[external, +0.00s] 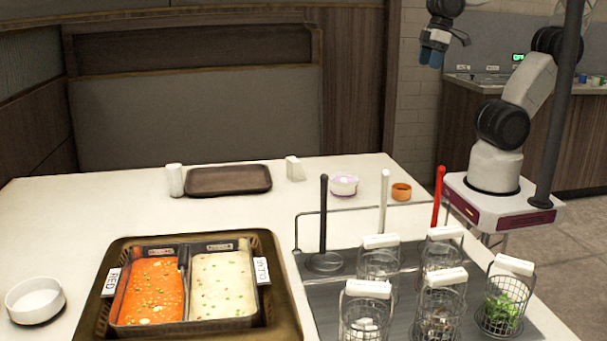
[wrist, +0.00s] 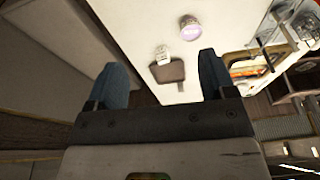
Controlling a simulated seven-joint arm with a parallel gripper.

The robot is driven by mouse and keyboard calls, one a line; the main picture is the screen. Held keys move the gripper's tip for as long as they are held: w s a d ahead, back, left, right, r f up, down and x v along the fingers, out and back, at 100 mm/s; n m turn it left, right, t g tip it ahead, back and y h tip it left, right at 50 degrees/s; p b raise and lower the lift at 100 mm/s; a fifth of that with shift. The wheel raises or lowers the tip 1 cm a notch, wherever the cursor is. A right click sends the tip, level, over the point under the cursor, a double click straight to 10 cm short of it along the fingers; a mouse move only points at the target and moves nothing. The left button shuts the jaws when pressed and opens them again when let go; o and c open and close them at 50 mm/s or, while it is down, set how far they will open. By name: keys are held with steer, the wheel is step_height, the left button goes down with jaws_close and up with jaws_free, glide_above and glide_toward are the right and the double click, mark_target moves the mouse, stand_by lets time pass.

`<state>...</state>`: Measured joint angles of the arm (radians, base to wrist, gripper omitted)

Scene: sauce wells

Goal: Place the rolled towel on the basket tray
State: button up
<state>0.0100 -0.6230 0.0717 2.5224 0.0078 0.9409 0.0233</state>
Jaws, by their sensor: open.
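Two small white objects flank a brown tray (external: 205,192) at the back of the table. One is an upright white cylinder (external: 175,181) on its left, the other a white block-like piece (external: 294,169) on its right. I cannot tell for sure which is the rolled towel. A grey tray (external: 312,288) bearing several wire baskets (external: 441,310) stands at the front right; this may be the basket tray. My gripper (external: 434,50) is open and empty, high above the table's right back. In the wrist view its blue fingers (wrist: 162,80) are spread, with the brown tray (wrist: 172,74) beyond them.
A dark tray (external: 268,250) holds a two-part pot of red and pale soup. A white bowl (external: 35,301) stands left. A purple-rimmed bowl (external: 344,185) and orange cup (external: 401,192) are at the back. Black, white and red upright handles rise near the baskets. The back left table is clear.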

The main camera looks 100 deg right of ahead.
steer(key=shift+s+d+f, duration=0.1)
steer(key=shift+s, duration=0.2)
steer(key=shift+o, duration=0.5)
steer(key=shift+w, duration=0.15)
steer(key=w+d+f+t, duration=0.1)
steer(key=w+t, duration=0.2)
steer(key=w, duration=1.8)
steer(key=w+d+f+t, duration=0.2)
steer(key=w+t, duration=0.1)
steer(key=w, duration=1.7)
steer(key=w+a+f+n+t+y, duration=0.1)
steer(key=w+f+t, duration=0.1)
steer(key=w+f, duration=1)
steer(key=w+a+f+n+t+y, duration=0.1)
steer(key=w+f+n+t+y, duration=0.1)
steer(key=w+f, duration=1)
steer(key=shift+w+t, duration=0.3)
steer(key=shift+w, duration=3.25)
